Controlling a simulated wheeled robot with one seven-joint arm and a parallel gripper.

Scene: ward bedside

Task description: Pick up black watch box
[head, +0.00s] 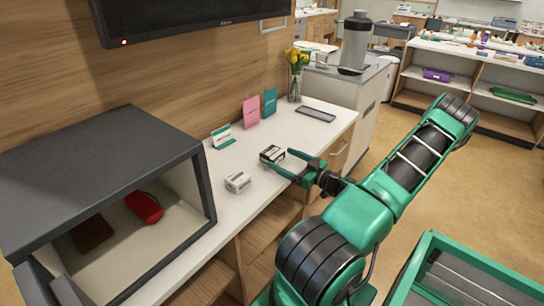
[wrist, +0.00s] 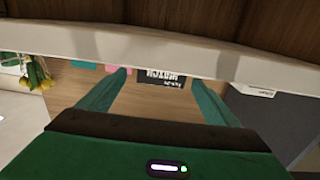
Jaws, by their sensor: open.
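The black watch box (head: 272,153) lies on the white counter, with a pale marking on its top. In the wrist view the black watch box (wrist: 161,77) shows upside-down white lettering reading "WATCH" and sits between the fingertips in the picture. My gripper (head: 279,159) reaches over the counter from the right, its green fingers spread at the box. In the wrist view my gripper (wrist: 160,80) is open, with a gap on either side of the box. I cannot tell whether the fingertips are beside the box or just short of it. Nothing is held.
A small white box (head: 238,182) stands nearby on the counter (head: 205,213). Behind are a green-and-white stand (head: 222,137), pink card (head: 251,112), teal card (head: 270,102), flower vase (head: 295,85) and dark keyboard (head: 315,114). A dark open-fronted cabinet (head: 100,165) is at left.

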